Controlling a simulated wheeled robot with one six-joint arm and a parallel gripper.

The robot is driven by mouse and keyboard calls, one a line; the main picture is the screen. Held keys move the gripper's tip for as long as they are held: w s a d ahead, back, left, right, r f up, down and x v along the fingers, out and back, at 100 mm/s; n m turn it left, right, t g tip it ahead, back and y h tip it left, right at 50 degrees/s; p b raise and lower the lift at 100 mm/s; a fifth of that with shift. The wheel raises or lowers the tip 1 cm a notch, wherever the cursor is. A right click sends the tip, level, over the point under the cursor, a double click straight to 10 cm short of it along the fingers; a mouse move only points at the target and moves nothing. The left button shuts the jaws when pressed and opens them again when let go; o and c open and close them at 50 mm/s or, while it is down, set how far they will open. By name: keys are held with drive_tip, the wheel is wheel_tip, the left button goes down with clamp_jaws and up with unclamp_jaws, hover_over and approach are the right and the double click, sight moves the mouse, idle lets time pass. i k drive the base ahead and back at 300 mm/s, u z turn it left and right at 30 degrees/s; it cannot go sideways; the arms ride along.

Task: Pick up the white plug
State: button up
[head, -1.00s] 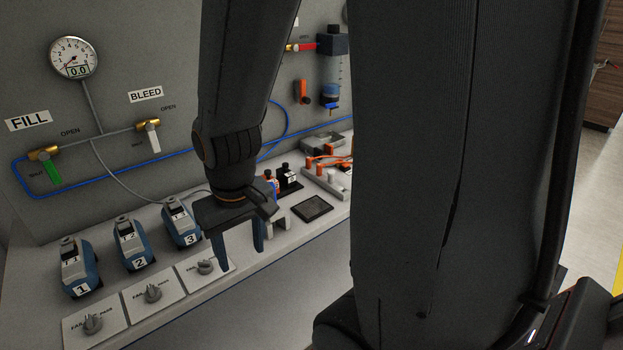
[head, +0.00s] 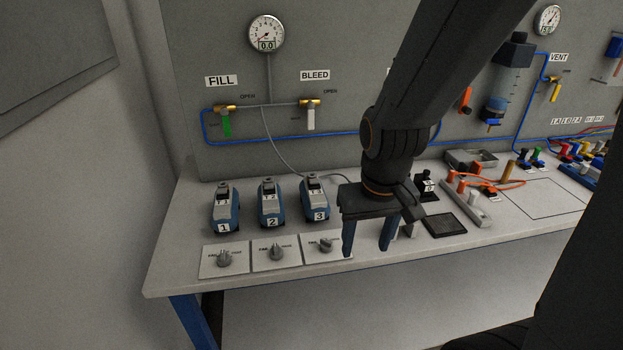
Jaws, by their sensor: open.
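My gripper (head: 368,245) points down over the front of the bench, just right of the third knob plate. Its two blue-grey fingers are apart with nothing between them. I cannot single out a white plug for certain. A pale strip (head: 465,207) with orange plugs (head: 461,187) lies right of my gripper. Further right, a group of small coloured plugs (head: 563,152) stands at the back of the bench, too small to sort by colour.
Three blue numbered units (head: 269,205) stand left of my gripper, with knob plates (head: 277,254) in front. A dark square pad (head: 444,225) and a black block (head: 427,187) lie to its right. The grey panel (head: 350,100) rises behind.

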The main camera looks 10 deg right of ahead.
sight(474, 193)
drive_tip(key=u, duration=2.55)
drive_tip(key=k, duration=1.45)
drive_tip(key=z, duration=2.1)
drive_tip(key=i, duration=0.5)
drive_tip(key=z, duration=0.05)
